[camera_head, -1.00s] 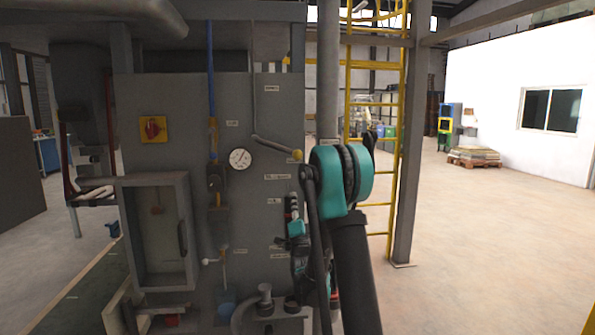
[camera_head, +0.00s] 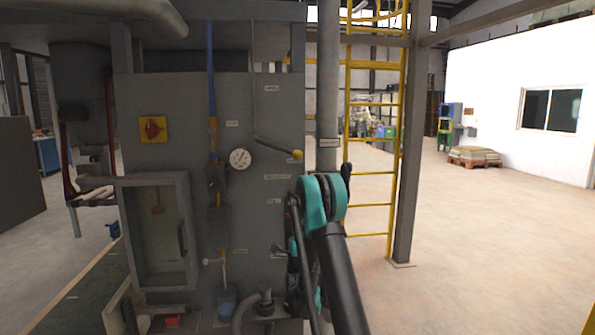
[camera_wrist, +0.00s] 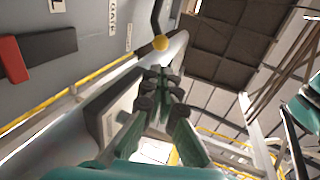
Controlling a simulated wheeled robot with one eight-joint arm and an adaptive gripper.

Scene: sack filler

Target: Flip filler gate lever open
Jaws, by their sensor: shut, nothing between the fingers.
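The gate lever (camera_head: 275,145) is a thin dark rod on the grey filler panel, slanting down to the right. It ends in a yellow ball knob (camera_head: 297,155). In the wrist view the knob (camera_wrist: 160,43) shows just beyond my fingertips, with a visible gap in the picture; the depth between them is hard to tell. My gripper (camera_wrist: 160,82) is shut and empty, its dark-tipped teal fingers together. In the head view my arm's teal joint stands below and right of the knob, and the gripper is mostly hidden behind my arm.
A round gauge (camera_head: 240,159) sits left of the lever. A vertical grey pipe (camera_head: 328,90) stands right of the panel, close to the knob. A yellow ladder (camera_head: 372,173) and a grey post (camera_head: 400,190) are further right. Open floor (camera_head: 490,240) lies right.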

